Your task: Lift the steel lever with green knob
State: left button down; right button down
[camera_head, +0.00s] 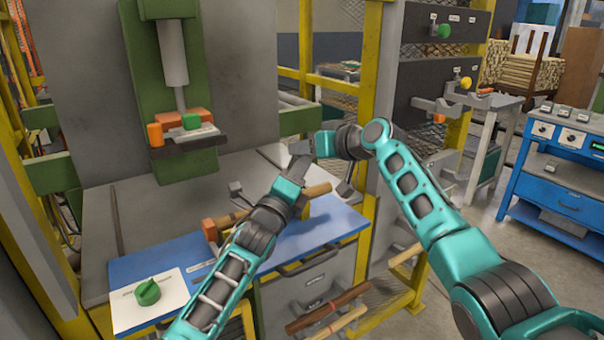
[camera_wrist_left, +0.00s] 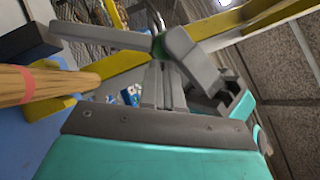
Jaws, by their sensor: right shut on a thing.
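A green knob (camera_wrist_left: 158,47) on a bright steel rod (camera_wrist_left: 155,20) shows at the top of the left wrist view. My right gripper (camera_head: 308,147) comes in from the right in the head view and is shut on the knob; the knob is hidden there. The right gripper's grey fingers also flank the knob in the left wrist view (camera_wrist_left: 160,42). My left gripper (camera_head: 298,172) is just below the right one, its slim fingers together and empty in the left wrist view (camera_wrist_left: 162,68).
A green dial (camera_head: 148,292) sits on a white plate at front left. A green press stands behind. Another green knob (camera_head: 444,31) and a yellow knob (camera_head: 465,83) are on dark panels. A yellow post (camera_head: 378,70) stands close behind my right wrist.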

pick_arm(q)
jog(key=shift+w+a+r, duration=0.1)
jog(key=shift+a+r, duration=0.05)
jog(key=shift+r, duration=0.25)
pick_arm(e)
jog(key=shift+s+a+f, duration=0.15)
jog(key=shift+s+a, duration=0.15)
jog(key=shift+a, duration=0.1)
jog(key=c, duration=1)
grip_release()
jog(key=shift+d, duration=0.1)
jog(key=shift+o, duration=1.1)
jog(key=shift+s+f, duration=0.1)
jog(key=shift+d, duration=0.15)
